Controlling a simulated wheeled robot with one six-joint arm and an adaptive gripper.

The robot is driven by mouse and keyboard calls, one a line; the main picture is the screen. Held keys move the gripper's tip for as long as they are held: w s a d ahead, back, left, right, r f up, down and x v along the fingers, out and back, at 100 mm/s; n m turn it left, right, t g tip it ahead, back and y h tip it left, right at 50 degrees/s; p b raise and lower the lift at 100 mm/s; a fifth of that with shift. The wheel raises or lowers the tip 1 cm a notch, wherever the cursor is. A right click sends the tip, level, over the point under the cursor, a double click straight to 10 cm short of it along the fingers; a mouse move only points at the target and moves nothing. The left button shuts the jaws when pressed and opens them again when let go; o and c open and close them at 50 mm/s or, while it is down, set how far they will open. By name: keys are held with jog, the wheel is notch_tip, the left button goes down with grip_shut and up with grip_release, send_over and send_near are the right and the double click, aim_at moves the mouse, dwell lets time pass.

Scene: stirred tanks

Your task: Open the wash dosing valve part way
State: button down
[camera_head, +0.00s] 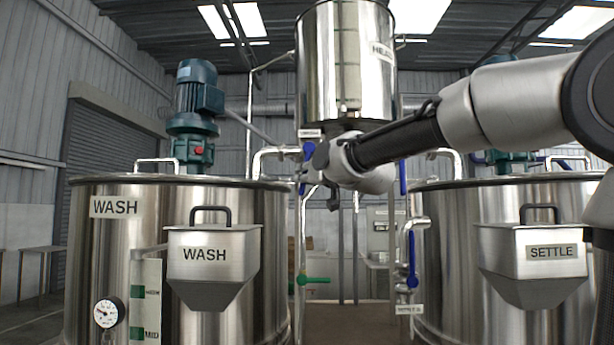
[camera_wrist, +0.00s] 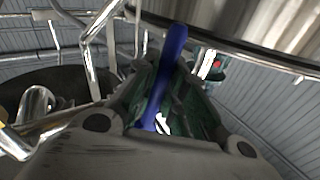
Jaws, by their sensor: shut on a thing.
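The wash dosing valve has a blue lever handle (camera_head: 308,152), below the header tank and under a small label (camera_head: 310,133) too small to read surely. My gripper (camera_head: 316,174) reaches in from the right and is at this handle. In the wrist view the blue handle (camera_wrist: 174,50) runs up between the two fingers of my gripper (camera_wrist: 164,95), which are shut on it. The valve body is mostly hidden behind my gripper.
The wash tank (camera_head: 115,240) with its hopper (camera_head: 212,262) stands at left, the settle tank (camera_head: 455,270) at right. The header tank (camera_head: 345,70) hangs above my gripper. Another blue handle (camera_head: 403,177) is right of my wrist. A green-handled valve (camera_head: 313,281) sits lower between the tanks.

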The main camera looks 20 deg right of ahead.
jog(key=shift+w+a+r+m+t+h, duration=0.2)
jog(key=shift+a+m+t, duration=0.3)
jog(key=shift+m, duration=0.45)
jog(key=shift+w+a+r+m+t+h, duration=0.1)
jog(key=shift+a+r+m+t+h, duration=0.1)
jog(key=shift+a+m+t, duration=0.5)
jog(key=shift+w+a+r+m+t+h, duration=0.2)
jog(key=shift+m+t, duration=0.1)
jog(key=shift+m, duration=0.85)
jog(key=c, duration=1.5)
grip_release()
jog(key=shift+o, duration=0.2)
jog(key=v, duration=1.2)
